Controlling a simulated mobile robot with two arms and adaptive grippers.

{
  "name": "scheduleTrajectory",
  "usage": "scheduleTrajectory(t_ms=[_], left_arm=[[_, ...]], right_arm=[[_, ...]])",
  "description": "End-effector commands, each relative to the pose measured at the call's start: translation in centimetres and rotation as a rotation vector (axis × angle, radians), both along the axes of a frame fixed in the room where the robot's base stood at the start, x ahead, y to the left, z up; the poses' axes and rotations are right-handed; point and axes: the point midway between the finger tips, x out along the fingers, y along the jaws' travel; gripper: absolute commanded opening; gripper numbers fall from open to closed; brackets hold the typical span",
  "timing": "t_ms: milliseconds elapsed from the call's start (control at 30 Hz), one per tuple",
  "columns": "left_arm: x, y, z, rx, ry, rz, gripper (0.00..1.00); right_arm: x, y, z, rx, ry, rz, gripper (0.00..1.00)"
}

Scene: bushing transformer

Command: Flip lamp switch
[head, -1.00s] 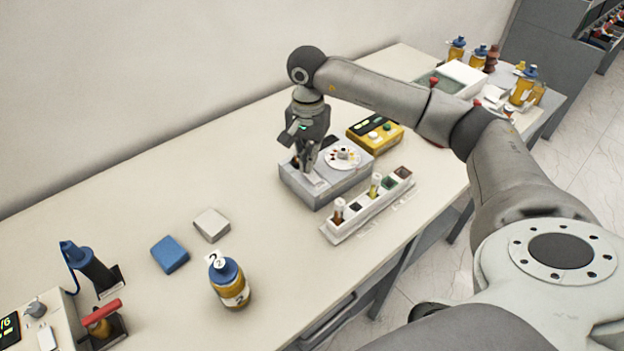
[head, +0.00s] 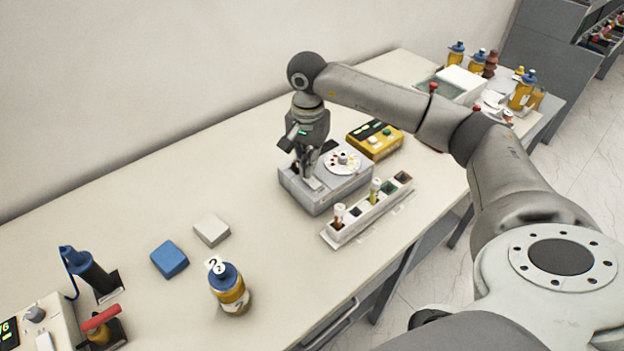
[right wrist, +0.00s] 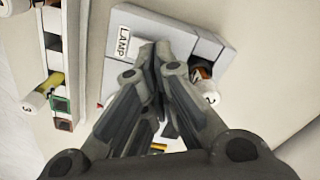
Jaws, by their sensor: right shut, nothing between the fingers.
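The grey lamp box (head: 320,200) stands on the table. In the right wrist view its label reads LAMP (right wrist: 124,40). A pale plate, perhaps the lamp switch (right wrist: 143,54), lies beside the label, partly hidden by the fingers. My right gripper (head: 309,179) points down over the left part of the box. In the right wrist view its fingers (right wrist: 155,52) are together and empty, close to the plate; I cannot tell whether they touch it. A white disc with coloured spots (head: 343,162) is on the box's right part. My left gripper is not in view.
A white rack with vials (head: 367,211) stands just in front of the box. A yellow device (head: 376,140) is behind it. A blue block (head: 169,259), a white block (head: 211,229) and a blue-capped bottle (head: 230,290) stand to the left, with bare table between.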

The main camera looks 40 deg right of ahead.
Motion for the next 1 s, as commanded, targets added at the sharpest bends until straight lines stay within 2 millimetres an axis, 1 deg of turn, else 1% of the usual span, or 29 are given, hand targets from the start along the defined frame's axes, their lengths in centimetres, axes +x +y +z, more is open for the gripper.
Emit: scheduleTrajectory(t_ms=[400, 1000], left_arm=[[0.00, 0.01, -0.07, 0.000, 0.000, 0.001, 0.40], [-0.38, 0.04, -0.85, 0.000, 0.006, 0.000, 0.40]], right_arm=[[0.00, 0.00, -0.07, 0.000, 0.000, 0.000, 0.00], [-0.01, -0.01, -0.99, 0.000, 0.000, 0.000, 0.00]])
